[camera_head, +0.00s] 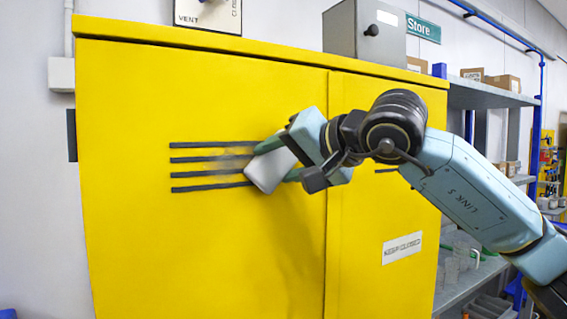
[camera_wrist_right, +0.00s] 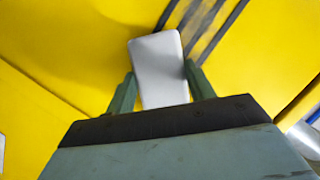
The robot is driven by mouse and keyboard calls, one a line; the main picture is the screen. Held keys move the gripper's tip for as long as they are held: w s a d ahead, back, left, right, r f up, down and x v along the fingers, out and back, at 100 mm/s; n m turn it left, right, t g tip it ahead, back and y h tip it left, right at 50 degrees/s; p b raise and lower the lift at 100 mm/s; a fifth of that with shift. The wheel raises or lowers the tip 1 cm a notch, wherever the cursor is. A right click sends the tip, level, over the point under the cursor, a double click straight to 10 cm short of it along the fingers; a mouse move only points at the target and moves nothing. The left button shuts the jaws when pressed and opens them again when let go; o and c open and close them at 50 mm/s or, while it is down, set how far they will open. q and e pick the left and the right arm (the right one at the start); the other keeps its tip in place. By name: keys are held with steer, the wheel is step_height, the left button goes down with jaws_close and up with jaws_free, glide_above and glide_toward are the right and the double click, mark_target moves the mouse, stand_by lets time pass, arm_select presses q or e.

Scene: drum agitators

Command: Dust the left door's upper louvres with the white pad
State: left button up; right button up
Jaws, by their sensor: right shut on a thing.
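The white pad (camera_head: 269,170) is in my right gripper (camera_head: 282,161), which is shut on it, in front of the left door's upper louvres (camera_head: 205,158). The louvres are several dark horizontal slots; the pad covers their right end. A greyish smudge of dust shows on the louvres just left of the pad. In the right wrist view, the pad (camera_wrist_right: 158,68) stands between the two green fingers (camera_wrist_right: 160,88), with dark louvre slots (camera_wrist_right: 205,25) beyond it. I cannot tell whether the pad touches the door. The left gripper is not in view.
The yellow cabinet (camera_head: 130,250) has a left door and a narrower right door (camera_head: 370,280) with a label (camera_head: 402,248). A grey box (camera_head: 365,32) stands on top. Shelves with cartons (camera_head: 500,83) are at the right. The area in front of the left door's lower part is clear.

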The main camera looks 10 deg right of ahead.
steer(key=shift+s+a+b, duration=0.5)
steer(key=shift+s+a, duration=0.05)
steer(key=shift+a, duration=1.2)
steer(key=shift+s+a+b, duration=0.45)
steer(key=shift+s+a, duration=0.15)
steer(key=shift+a, duration=1.2)
steer(key=shift+s+a+b, duration=0.5)
steer(key=shift+s+a, duration=0.05)
steer(key=shift+a, duration=1.2)
steer(key=shift+s, duration=0.1)
steer(key=b, duration=0.3)
glide_toward(202, 169)
steer(key=shift+s+a+f, duration=0.3)
steer(key=shift+a+f, duration=0.4)
steer(key=shift+f, duration=0.2)
steer(key=s+b, duration=0.1)
steer(key=s+d, duration=0.1)
steer(key=shift+s+b, duration=0.35)
steer(key=shift+s, duration=0.05)
